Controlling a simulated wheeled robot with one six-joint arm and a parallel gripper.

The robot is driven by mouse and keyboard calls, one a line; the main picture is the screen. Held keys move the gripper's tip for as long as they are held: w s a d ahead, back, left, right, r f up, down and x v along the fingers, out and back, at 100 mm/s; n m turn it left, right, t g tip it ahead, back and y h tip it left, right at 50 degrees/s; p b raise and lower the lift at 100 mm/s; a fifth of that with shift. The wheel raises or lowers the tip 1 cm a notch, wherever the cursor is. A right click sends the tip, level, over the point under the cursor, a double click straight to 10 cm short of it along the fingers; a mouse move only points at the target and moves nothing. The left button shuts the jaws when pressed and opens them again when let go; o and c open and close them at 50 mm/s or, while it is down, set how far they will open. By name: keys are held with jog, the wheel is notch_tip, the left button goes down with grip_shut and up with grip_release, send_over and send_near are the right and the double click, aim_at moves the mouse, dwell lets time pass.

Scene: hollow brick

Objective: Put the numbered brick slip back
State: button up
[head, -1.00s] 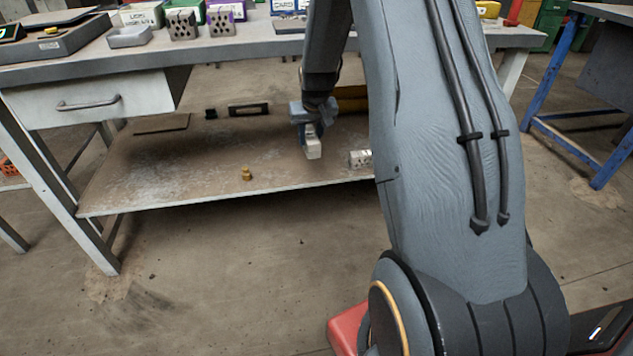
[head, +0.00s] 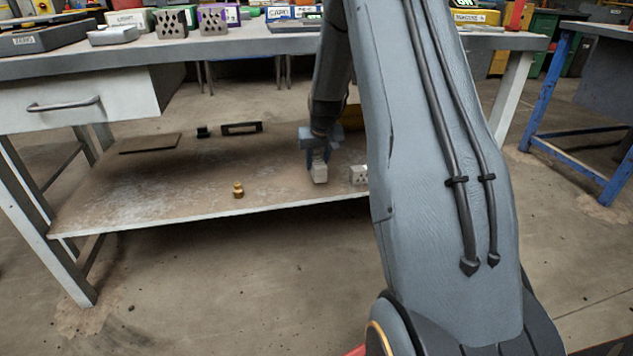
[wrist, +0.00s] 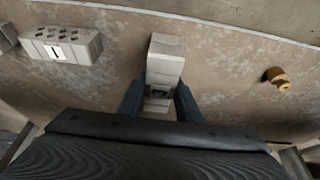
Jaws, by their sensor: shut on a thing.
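My gripper (head: 321,143) is over the lower shelf of the workbench, beneath the tabletop. It is shut on a pale grey brick slip (head: 319,174), which hangs downward in the head view. The slip also shows in the wrist view (wrist: 165,60), between the two fingers (wrist: 160,100), with a dark square mark on its near part. A grey hollow brick (head: 359,175) sits on the shelf to the right of the slip, partly hidden by my arm. In the wrist view the hollow brick (wrist: 62,45) shows several holes and a white label with a dark stroke. I cannot tell whether the slip touches the shelf.
A brass weight-like object (head: 238,190) stands on the shelf (head: 150,195) to the left. A dark frame (head: 242,128) and a flat brown plate (head: 150,144) lie farther back. The tabletop (head: 250,45) overhangs the shelf. The shelf between brass object and slip is clear.

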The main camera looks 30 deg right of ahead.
notch_tip(320, 180, down, 6)
jog(key=shift+r+b, duration=0.2)
jog(key=shift+b, duration=0.8)
jog(key=shift+r, duration=0.1)
jog(key=o, duration=1.3)
jog(key=shift+c, duration=0.2)
